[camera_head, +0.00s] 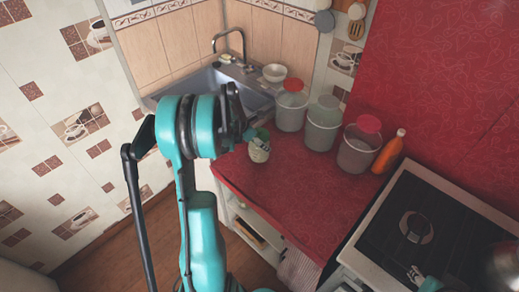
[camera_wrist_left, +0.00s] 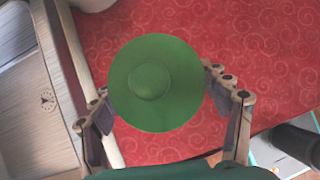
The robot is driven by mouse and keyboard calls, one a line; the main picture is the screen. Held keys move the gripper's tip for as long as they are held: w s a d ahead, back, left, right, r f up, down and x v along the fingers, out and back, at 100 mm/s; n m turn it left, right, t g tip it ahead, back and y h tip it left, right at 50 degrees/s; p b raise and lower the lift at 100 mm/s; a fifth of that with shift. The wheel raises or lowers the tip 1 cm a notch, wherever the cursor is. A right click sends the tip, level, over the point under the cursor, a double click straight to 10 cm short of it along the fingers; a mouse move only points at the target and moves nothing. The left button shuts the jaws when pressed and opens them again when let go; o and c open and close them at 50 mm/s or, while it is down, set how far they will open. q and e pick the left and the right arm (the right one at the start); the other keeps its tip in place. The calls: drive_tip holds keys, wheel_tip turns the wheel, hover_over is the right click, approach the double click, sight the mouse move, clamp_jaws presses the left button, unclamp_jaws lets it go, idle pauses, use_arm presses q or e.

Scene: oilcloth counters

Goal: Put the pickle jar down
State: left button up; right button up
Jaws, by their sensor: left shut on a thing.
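The pickle jar (camera_head: 259,151) is a small pale jar with a green top, upright at the left edge of the red counter (camera_head: 290,190), just in front of the sink. In the left wrist view its round green lid (camera_wrist_left: 155,83) fills the middle, over the red patterned cloth. My left gripper (camera_head: 250,134) is shut on the jar from above, with a finger on each side of the lid. Whether the jar's base touches the counter cannot be told.
Several lidded canisters, one of them at the near end (camera_head: 358,151), and an orange bottle (camera_head: 388,152) stand along the wall. The sink (camera_head: 205,82) with a white bowl (camera_head: 275,72) is behind. A stove (camera_head: 425,225) is at right. The counter's front middle is clear.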

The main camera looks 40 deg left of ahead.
use_arm(q)
drive_tip(key=shift+f+b, duration=0.7)
drive_tip(key=shift+f, duration=1.2)
drive_tip(key=shift+f, duration=0.1)
drive_tip(key=o, duration=1.9)
